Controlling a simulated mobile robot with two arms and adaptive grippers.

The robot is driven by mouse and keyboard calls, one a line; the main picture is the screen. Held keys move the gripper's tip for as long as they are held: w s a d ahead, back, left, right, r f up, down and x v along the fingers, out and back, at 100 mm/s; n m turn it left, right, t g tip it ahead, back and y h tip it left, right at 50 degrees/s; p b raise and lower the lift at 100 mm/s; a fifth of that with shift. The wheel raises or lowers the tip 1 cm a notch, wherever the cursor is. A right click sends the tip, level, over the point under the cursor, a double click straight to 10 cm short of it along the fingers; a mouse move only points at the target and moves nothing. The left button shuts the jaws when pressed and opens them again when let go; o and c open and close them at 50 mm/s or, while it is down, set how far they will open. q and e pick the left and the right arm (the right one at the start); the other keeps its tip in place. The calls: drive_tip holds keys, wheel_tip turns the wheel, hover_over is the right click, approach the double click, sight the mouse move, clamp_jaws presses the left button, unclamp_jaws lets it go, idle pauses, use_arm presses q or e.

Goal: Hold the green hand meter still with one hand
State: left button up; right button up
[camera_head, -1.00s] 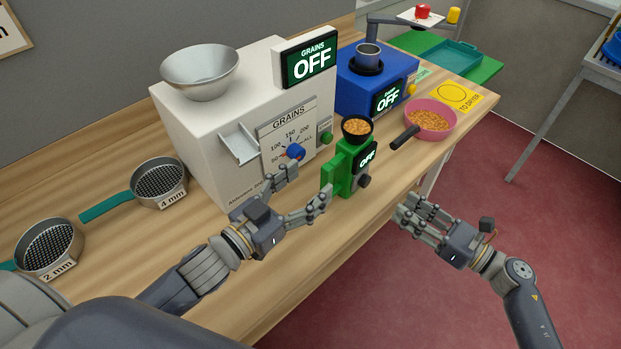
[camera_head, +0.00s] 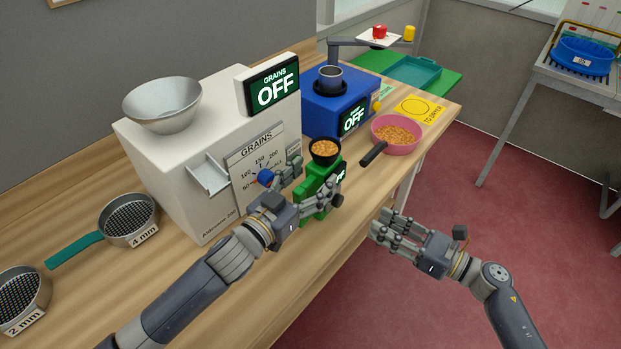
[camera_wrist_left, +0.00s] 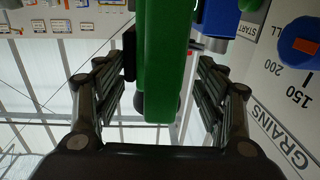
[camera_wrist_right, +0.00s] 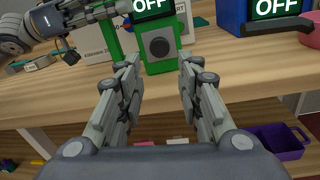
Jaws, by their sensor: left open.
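The green hand meter (camera_head: 318,171) stands upright near the table's front edge, with a black cup of grain (camera_head: 324,149) on top. My left gripper (camera_head: 312,184) is open, with its fingers on either side of the meter and partly hiding its display. In the left wrist view the meter's green body (camera_wrist_left: 166,60) lies between the two sets of fingers, which look not closed on it. My right gripper (camera_head: 378,226) is open and empty, off the table's front edge. In the right wrist view the meter (camera_wrist_right: 160,62), with its dark knob, is ahead beyond the fingers.
The white grain machine (camera_head: 182,160) stands close on the left of the meter. A blue machine (camera_head: 320,108) is behind, and a pink pan of grain (camera_head: 397,146) is to the right, its black handle pointing toward the meter. Sieves (camera_head: 131,215) lie at left.

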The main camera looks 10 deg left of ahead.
use_arm(q)
drive_tip(key=c, duration=1.3)
use_arm(e)
clamp_jaws()
